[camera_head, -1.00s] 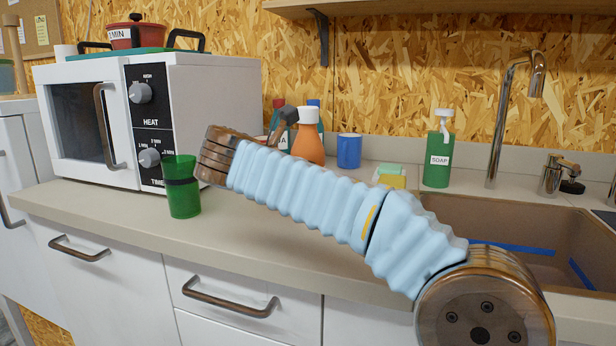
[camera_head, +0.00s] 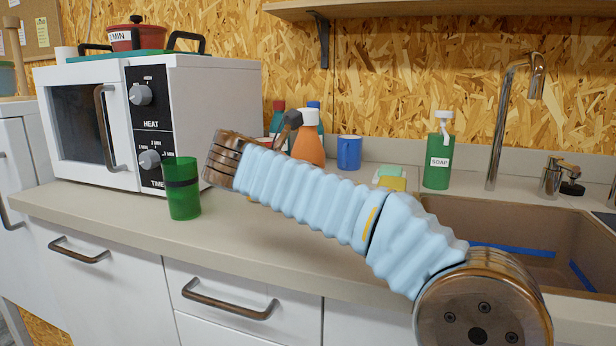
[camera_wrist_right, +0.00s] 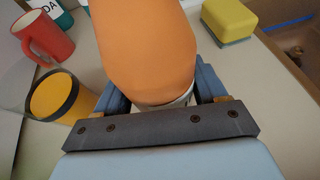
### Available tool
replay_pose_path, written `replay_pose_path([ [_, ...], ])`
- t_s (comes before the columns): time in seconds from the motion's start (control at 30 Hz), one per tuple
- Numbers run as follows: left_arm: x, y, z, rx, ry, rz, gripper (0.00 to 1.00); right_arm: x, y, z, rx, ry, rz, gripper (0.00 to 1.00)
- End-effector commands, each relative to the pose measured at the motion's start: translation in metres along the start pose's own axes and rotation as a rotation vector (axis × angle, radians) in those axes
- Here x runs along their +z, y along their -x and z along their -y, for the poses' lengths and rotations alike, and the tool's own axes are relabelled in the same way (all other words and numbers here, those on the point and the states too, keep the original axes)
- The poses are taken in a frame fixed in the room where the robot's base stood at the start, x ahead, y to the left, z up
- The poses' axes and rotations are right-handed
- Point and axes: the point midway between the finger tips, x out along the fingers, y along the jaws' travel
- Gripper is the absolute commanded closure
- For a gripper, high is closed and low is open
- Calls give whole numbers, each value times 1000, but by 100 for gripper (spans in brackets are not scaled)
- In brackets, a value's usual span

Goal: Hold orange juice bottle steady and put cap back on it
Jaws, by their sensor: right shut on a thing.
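The orange juice bottle (camera_head: 310,148) stands upright on the counter behind my right arm, its lower part hidden in the head view. Its whitish top (camera_head: 308,117) shows there, but I cannot tell whether this is the cap. In the right wrist view the orange bottle (camera_wrist_right: 148,45) fills the middle, its upper end cut off by the frame. My right gripper (camera_wrist_right: 162,90) is shut on the bottle, a blue finger on each side low down. In the head view my arm hides this gripper. No loose cap is clearly visible. My left gripper is not in view.
A green cup (camera_head: 183,190) stands near the front edge. A red mug (camera_wrist_right: 44,34) and a clear banded cup with something yellow (camera_wrist_right: 54,97) are left of the bottle. A yellow sponge (camera_wrist_right: 228,18), blue mug (camera_head: 349,152), soap bottle (camera_head: 438,160) and sink (camera_head: 540,225) are right.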

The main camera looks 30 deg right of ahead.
Motion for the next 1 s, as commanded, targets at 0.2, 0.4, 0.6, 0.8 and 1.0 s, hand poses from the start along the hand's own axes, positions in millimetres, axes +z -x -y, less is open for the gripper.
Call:
replay_pose_path([
  [0.2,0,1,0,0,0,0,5,3,1,0,0,-1,1,76],
  [0.4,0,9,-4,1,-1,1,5,22,9,0,0,-3,1,76],
  [0.6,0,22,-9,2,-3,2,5,52,51,3,6,-3,1,76],
  [0.8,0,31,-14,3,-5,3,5,67,107,9,7,0,1,76],
  [1.0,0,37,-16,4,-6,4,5,68,151,15,3,0,1,76],
])
